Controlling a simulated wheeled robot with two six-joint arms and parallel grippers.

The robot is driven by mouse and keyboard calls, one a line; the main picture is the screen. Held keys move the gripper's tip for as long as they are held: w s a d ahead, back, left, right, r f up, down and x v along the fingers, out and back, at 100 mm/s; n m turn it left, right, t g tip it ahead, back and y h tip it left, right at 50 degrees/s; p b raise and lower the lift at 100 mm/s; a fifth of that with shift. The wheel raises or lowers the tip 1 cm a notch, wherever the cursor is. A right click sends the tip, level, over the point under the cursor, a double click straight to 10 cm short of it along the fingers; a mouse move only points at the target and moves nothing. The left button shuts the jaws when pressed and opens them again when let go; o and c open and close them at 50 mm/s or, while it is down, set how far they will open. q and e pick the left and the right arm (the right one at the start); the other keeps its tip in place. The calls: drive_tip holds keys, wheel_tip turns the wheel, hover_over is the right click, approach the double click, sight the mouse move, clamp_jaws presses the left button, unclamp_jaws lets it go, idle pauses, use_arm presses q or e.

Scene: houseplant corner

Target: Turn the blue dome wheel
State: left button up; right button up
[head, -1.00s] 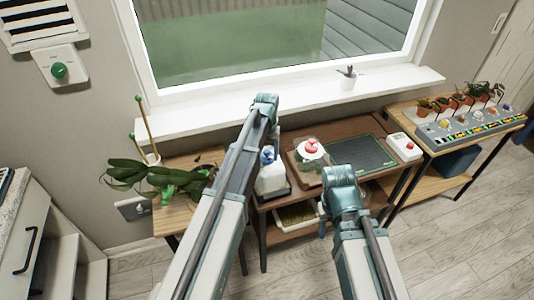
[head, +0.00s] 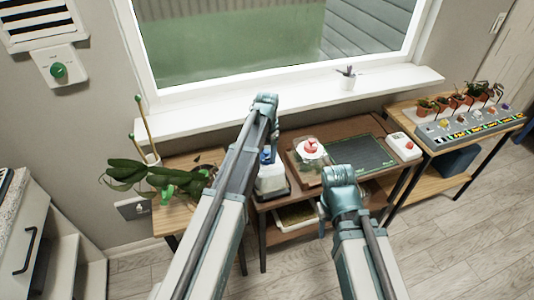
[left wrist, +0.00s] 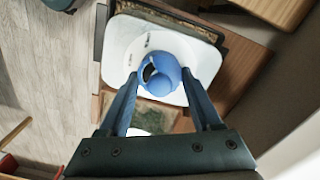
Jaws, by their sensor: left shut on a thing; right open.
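The blue dome wheel (left wrist: 160,75) sits on top of a white box-shaped unit (left wrist: 118,42). It has a dark marking on its face. My left gripper (left wrist: 160,82) is shut on the wheel, one finger on each side, in the left wrist view. In the head view a bit of the blue wheel (head: 266,157) shows beside my left arm, above the white unit (head: 271,180); the left fingertips are largely hidden there. My right gripper (head: 322,222) is open, in front of the brown table's front edge and away from the wheel.
A clear-lidded item with a red knob (head: 310,147) and a dark green mat (head: 362,154) lie on the brown table. A white box with a red button (head: 403,146) stands right of them. A leafy plant (head: 135,175) is at the left.

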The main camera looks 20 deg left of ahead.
sight(267, 151)
idle(0.4)
use_arm(q)
drive_tip(key=o, duration=1.4)
drive_tip(key=shift+r, duration=0.1)
wheel_tip(267, 151, up, 14)
drive_tip(key=p, duration=1.3)
drive_tip(key=shift+f+p, duration=0.2)
drive_tip(key=shift+p, duration=0.2)
drive_tip(key=s+d+n, duration=0.1)
drive_tip(key=s+d, duration=0.3)
drive_tip(key=s, duration=0.4)
drive_tip(key=s+d+n, duration=0.1)
drive_tip(key=s+d, duration=0.4)
drive_tip(key=s, duration=0.3)
drive_tip(key=s+d+f+y+b, duration=0.1)
drive_tip(key=s+d, duration=0.3)
drive_tip(key=s, duration=0.5)
drive_tip(key=shift+s+d+n, duration=0.1)
drive_tip(key=shift+d+n, duration=0.2)
drive_tip(key=shift+n, duration=0.1)
